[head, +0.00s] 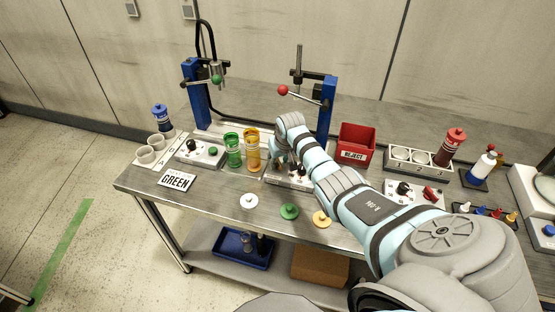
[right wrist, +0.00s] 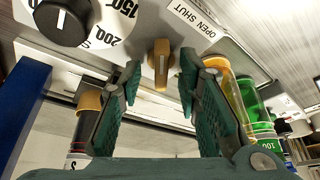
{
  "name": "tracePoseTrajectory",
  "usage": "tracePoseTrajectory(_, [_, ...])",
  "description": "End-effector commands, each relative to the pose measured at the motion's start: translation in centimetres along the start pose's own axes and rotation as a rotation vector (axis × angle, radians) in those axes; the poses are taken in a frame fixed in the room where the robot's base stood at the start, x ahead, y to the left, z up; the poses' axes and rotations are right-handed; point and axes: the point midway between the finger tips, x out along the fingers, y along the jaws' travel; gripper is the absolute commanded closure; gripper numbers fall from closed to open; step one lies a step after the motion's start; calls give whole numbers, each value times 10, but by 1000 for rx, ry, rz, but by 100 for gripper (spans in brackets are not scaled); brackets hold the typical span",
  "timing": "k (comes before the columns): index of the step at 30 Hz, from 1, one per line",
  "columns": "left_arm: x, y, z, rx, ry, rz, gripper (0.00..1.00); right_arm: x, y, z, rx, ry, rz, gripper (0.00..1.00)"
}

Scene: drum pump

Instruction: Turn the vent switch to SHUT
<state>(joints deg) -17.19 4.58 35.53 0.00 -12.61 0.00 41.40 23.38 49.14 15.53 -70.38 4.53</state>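The vent switch is a tan knob (right wrist: 159,64) with a pale line on its face, beside a label reading OPEN SHUT (right wrist: 197,18) in the right wrist view. The line runs roughly up and down in that picture; I cannot tell which word it marks. My right gripper (right wrist: 160,84) is open, its green-padded fingers on either side of the knob with gaps to both. In the head view my right gripper (head: 284,163) is over the middle control box (head: 291,182), and my arm hides the switch. My left gripper is not in view.
A black dial knob (right wrist: 62,20) with numbers sits near the switch. Green (head: 233,151) and orange (head: 253,150) cylinders stand left of the box, a red REJECT bin (head: 357,140) at right.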

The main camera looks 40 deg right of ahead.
Motion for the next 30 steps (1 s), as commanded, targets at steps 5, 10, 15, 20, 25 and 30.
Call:
tracePoseTrajectory(5, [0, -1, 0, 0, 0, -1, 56, 0, -1, 0, 0, 0, -1, 69])
tracePoseTrajectory(10, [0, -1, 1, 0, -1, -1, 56, -12, 0, -1, 1, 4, 0, 69])
tracePoseTrajectory(15, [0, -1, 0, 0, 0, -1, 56, -52, 0, 0, -3, 5, 1, 69])
tracePoseTrajectory(20, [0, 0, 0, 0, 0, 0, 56, -96, 1, 1, -1, 3, 1, 69])
tracePoseTrajectory(25, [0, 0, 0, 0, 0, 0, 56, -118, 1, 1, 0, 0, 0, 69])
tracePoseTrajectory(30, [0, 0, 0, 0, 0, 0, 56, -121, 1, 2, 1, -1, -1, 69])
